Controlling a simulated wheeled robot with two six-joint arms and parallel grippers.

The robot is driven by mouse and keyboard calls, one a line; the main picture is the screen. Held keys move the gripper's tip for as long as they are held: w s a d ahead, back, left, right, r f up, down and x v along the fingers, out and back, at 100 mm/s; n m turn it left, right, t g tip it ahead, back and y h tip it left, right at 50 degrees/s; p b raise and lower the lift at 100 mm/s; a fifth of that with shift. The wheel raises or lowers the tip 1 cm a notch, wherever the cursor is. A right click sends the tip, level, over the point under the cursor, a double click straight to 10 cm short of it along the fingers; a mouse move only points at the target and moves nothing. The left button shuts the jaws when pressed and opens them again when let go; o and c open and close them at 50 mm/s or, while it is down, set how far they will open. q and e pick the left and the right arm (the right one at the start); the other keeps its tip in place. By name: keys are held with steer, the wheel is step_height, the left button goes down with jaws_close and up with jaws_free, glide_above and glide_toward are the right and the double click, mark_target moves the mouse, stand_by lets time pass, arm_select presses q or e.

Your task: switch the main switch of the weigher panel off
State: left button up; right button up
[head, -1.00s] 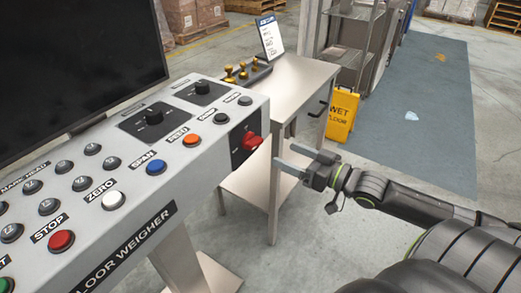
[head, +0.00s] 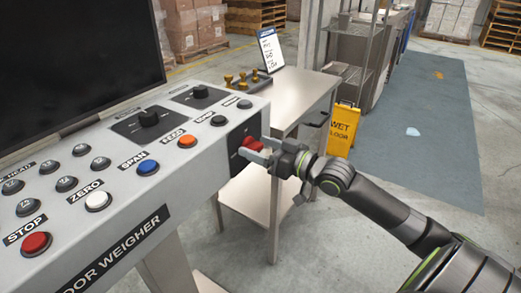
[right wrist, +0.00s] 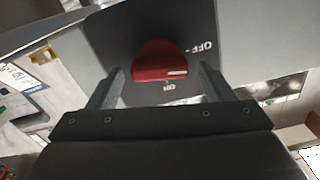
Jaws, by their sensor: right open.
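The weigher panel (head: 190,160) is a grey sloped console lettered FLOOR WEIGHER on its front. Its main switch is a red rotary handle (head: 252,144) on a dark plate on the panel's right end face. In the right wrist view the red handle (right wrist: 158,62) sits on the dark plate (right wrist: 122,30), with OFF lettered to its right and ON below it. A pale mark shows on the handle's lower right. My right gripper (head: 262,151) is open, its fingers on either side of the handle; I cannot tell whether they touch it. My left gripper is out of view.
Several buttons, including a red STOP button (head: 36,243), and two black knobs are on the panel top. A black screen (head: 70,60) stands behind it. A metal side table (head: 300,95) stands close beyond the switch. A yellow wet-floor sign (head: 342,128) is further right.

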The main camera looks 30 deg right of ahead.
steer(key=shift+c, duration=0.3)
steer(key=c, duration=0.9)
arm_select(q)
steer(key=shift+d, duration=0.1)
arm_select(e)
steer(key=shift+f+n+b, duration=0.1)
steer(key=shift+n+b, duration=0.4)
steer(key=shift+n, duration=0.3)
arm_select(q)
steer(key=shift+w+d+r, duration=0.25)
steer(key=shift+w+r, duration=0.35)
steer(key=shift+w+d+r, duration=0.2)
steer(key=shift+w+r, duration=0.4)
arm_select(e)
steer(key=shift+n, duration=0.6)
steer(key=o, duration=1)
steer(key=shift+c, duration=0.2)
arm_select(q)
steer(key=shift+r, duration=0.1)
arm_select(e)
steer(key=shift+s, duration=0.2)
